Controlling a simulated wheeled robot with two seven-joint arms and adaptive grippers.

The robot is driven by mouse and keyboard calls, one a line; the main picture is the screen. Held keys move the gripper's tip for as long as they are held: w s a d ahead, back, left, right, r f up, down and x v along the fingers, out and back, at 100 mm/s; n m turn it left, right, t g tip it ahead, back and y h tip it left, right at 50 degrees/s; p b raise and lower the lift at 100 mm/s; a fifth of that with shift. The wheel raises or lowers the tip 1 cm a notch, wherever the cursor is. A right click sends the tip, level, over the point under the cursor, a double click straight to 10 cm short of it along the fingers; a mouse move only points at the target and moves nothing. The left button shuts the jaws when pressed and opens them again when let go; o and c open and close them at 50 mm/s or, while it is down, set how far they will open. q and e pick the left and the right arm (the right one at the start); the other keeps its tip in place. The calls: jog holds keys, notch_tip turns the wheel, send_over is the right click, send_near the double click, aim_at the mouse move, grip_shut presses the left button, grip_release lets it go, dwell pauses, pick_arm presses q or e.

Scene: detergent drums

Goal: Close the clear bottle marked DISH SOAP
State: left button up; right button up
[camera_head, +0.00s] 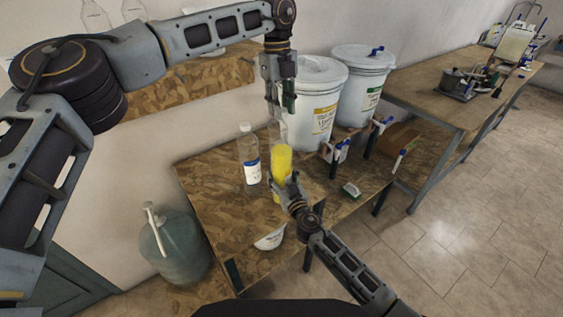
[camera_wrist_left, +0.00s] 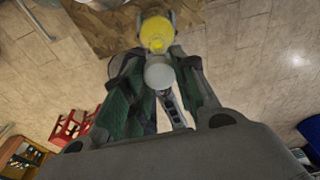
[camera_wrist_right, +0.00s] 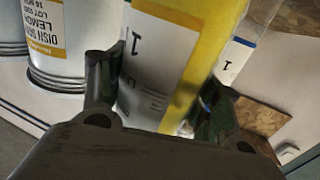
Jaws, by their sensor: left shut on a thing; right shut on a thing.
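A clear bottle with yellow contents (camera_head: 282,160) stands on the wooden bench. My right gripper (camera_head: 286,187) is shut around its lower part. In the right wrist view the bottle (camera_wrist_right: 206,65) shows a white label with a 1; its full text is not legible. My left gripper (camera_head: 276,108) points down above the bottle. In the left wrist view it is shut on a round white cap (camera_wrist_left: 160,74). The yellow bottle (camera_wrist_left: 156,28) lies beyond the cap there, its top offset from it. The cap looks apart from the bottle, though the gap is unclear.
A second clear bottle (camera_head: 247,150) with a white cap and blue-edged label stands close left. Two white drums, one with a yellow label (camera_head: 316,85) and one with a green label (camera_head: 360,75), stand behind right. A green tank (camera_head: 175,248) is on the floor.

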pick_arm(q)
send_over(282, 143)
jog(key=w, duration=0.2)
jog(key=shift+s+a+f, duration=0.1)
jog(key=shift+s+f, duration=0.05)
jog(key=shift+f, duration=1.05)
jog(key=shift+s+f, duration=0.1)
jog(key=shift+f, duration=1.05)
jog(key=shift+f, duration=0.15)
jog(key=shift+f, duration=0.75)
jog(key=shift+f, duration=0.55)
